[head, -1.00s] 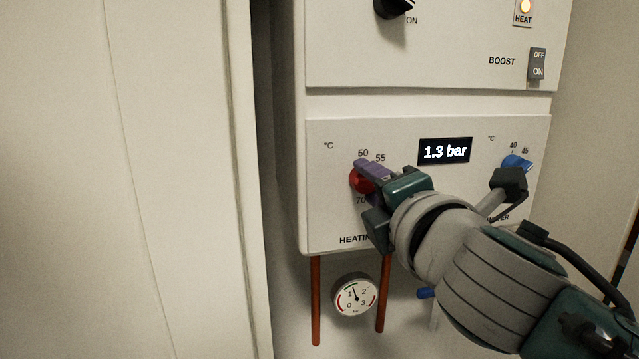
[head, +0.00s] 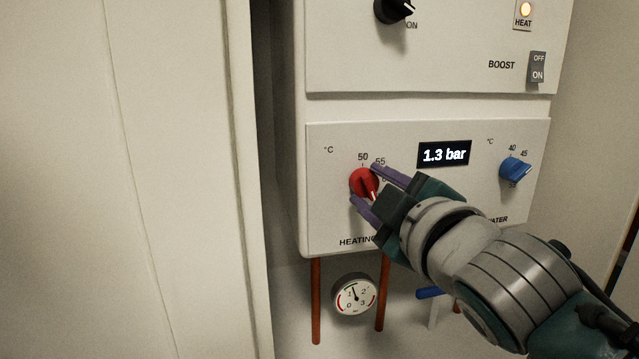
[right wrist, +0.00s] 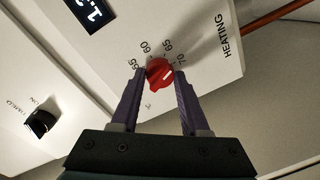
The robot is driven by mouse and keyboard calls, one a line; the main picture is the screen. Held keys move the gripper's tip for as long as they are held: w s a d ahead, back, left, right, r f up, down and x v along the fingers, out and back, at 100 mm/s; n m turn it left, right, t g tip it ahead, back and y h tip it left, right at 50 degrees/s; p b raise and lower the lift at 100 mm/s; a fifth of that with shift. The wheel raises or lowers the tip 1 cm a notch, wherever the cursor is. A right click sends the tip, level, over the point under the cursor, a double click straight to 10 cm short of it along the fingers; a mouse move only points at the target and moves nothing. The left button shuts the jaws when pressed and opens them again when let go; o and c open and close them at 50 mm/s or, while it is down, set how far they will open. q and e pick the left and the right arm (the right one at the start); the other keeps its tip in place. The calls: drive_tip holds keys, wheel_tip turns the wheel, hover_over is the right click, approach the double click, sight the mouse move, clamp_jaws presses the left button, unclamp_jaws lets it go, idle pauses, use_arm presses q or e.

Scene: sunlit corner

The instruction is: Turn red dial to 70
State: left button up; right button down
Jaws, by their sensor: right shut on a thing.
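The red dial (head: 361,183) is on the lower left of the white boiler panel, above the word HEATING. It also shows in the right wrist view (right wrist: 160,75), with 55, 60, 65 and 70 printed around it. A pale pointer mark on it faces lower right in the head view; my gripper hides the number there. My right gripper (head: 366,185) is shut on the red dial, one purple finger at its upper right and one at its lower left. In the right wrist view its fingers (right wrist: 160,73) flank the dial. My left gripper is not in view.
A blue dial (head: 514,170) sits to the right, above my right arm. A display (head: 444,154) reads 1.3 bar between the dials. A black knob (head: 393,9) and a boost switch (head: 538,67) are above. A gauge (head: 355,295) and copper pipes (head: 316,300) are below.

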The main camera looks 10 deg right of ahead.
drive_tip(key=shift+m+y+p, duration=0.3)
drive_tip(key=shift+m+p, duration=0.15)
drive_tip(key=shift+m, duration=1.65)
drive_tip(key=shift+f, duration=0.1)
drive_tip(key=shift+c, duration=2)
unclamp_jaws()
drive_tip(key=shift+s, duration=0.1)
drive_tip(key=s+d, duration=0.1)
drive_tip(key=s, duration=0.8)
drive_tip(key=shift+s+r+p, duration=0.3)
drive_tip(key=shift+s+p, duration=0.05)
